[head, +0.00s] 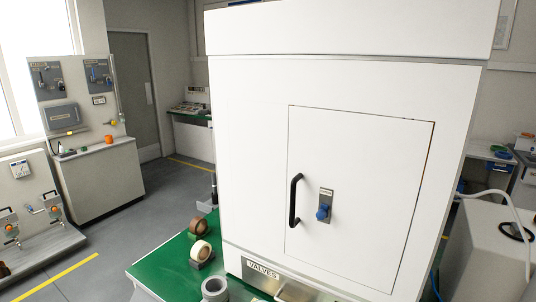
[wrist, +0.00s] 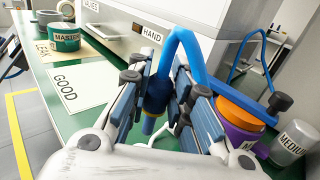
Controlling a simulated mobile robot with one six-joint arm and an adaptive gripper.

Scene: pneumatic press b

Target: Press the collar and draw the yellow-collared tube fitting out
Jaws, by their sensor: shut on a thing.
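The tube fitting (wrist: 157,95) is dark blue with a thin yellow collar (wrist: 152,113) near its lower end and a lighter blue tip below. It stands nearly upright between the fingers of my gripper (wrist: 160,98) in the wrist view. My gripper is shut on it. A bright blue tube (wrist: 183,40) rises from the fitting and loops over to the right behind the right finger. No socket shows around the tip, and what lies directly beneath is partly hidden by my gripper. My gripper is not in the head view.
A white cabinet (head: 253,120) stands on the green bench (head: 150,266). Tape rolls (head: 203,250) lie left of it. In the wrist view, a GOOD sheet (wrist: 80,88) lies left, and an orange-purple container (wrist: 240,125) and a MEDIUM jar (wrist: 292,140) stand close right.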

